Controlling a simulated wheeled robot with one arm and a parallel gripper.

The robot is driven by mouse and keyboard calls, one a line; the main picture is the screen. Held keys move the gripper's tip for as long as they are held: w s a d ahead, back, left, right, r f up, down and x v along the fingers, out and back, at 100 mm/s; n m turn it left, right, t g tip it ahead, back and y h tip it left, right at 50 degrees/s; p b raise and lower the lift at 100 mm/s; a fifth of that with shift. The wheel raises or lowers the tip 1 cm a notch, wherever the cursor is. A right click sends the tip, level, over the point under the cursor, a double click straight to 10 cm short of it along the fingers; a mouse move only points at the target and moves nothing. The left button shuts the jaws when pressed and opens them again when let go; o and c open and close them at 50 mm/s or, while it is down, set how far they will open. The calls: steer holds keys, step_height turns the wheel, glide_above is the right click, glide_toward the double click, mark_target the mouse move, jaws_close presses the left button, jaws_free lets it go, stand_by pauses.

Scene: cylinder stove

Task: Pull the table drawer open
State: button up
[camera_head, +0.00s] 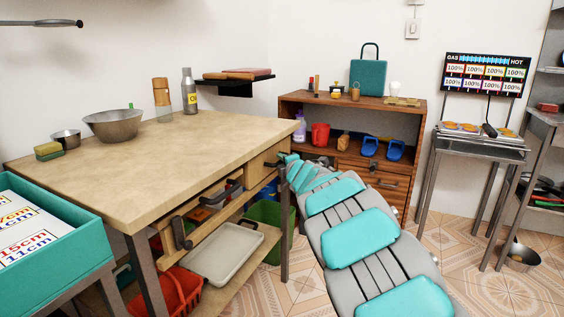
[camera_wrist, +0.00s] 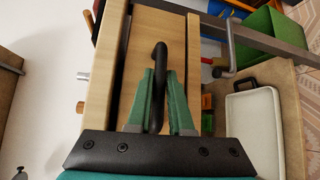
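The wooden table (camera_head: 150,165) has drawers in its front edge, with dark bar handles. The drawer (camera_head: 258,168) at the right end of that front has my gripper (camera_head: 284,160) at it. In the wrist view the drawer's wooden front (camera_wrist: 174,40) fills the upper middle. Its black curved handle (camera_wrist: 159,62) stands between the two teal fingers of my gripper (camera_wrist: 160,80), which look shut on it. A narrow dark gap runs along the left of the front; I cannot tell how far the drawer is out.
Bowls (camera_head: 113,125), bottles and a sponge stand on the tabletop. A pale tray (camera_head: 224,252), a red basket (camera_head: 172,295) and a green bin (camera_head: 268,225) are below. A teal box (camera_head: 40,235) is at left. A wooden cabinet (camera_head: 365,115) stands behind my arm.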

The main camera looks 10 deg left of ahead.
jaws_close()
stand_by(0.9)
